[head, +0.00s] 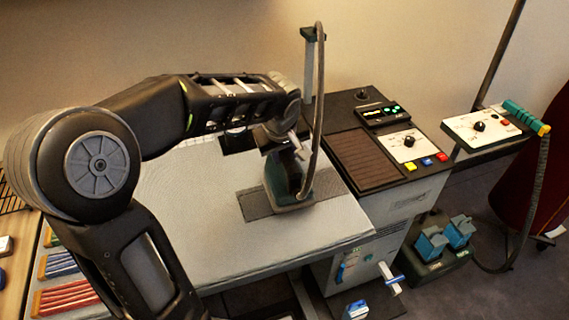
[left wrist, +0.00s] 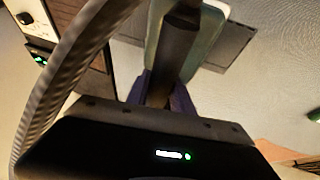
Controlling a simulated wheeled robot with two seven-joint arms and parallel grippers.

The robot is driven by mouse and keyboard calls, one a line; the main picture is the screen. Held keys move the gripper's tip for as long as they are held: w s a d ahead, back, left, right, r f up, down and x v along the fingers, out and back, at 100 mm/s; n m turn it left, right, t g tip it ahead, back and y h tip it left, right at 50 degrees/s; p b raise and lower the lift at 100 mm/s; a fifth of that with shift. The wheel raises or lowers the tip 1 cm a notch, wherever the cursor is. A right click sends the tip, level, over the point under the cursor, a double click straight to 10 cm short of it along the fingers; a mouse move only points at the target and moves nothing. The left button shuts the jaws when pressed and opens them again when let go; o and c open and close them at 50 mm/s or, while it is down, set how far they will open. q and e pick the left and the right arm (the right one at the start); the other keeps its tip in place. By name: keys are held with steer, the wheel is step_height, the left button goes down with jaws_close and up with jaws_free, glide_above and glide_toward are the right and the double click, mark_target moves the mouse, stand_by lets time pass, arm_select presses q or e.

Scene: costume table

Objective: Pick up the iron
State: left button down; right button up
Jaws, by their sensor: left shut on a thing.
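The iron (head: 283,183) is dark teal and stands on a dark grey rest pad (head: 256,206) on the pale ironing board (head: 200,225). A thick hose (head: 318,110) rises from it to a post. My left gripper (head: 297,142) reaches the iron's top from the left and is shut on its handle. In the left wrist view the dark handle (left wrist: 177,45) runs up from between the jaws, with the iron's pale teal body (left wrist: 208,35) behind it. Whether the iron is clear of the pad cannot be told. My right gripper is not in view.
A control console (head: 375,150) with buttons stands right of the board. A second panel (head: 490,126) with a teal handle and hanging hose is farther right. Blue pedals (head: 445,240) sit on the floor. Coloured bundles (head: 65,296) lie at lower left. The board's front is clear.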

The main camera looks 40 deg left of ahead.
arm_select(q)
step_height(320, 180, up, 7)
steer(key=shift+f, duration=0.15)
steer(key=shift+b, duration=0.3)
stand_by(0.4)
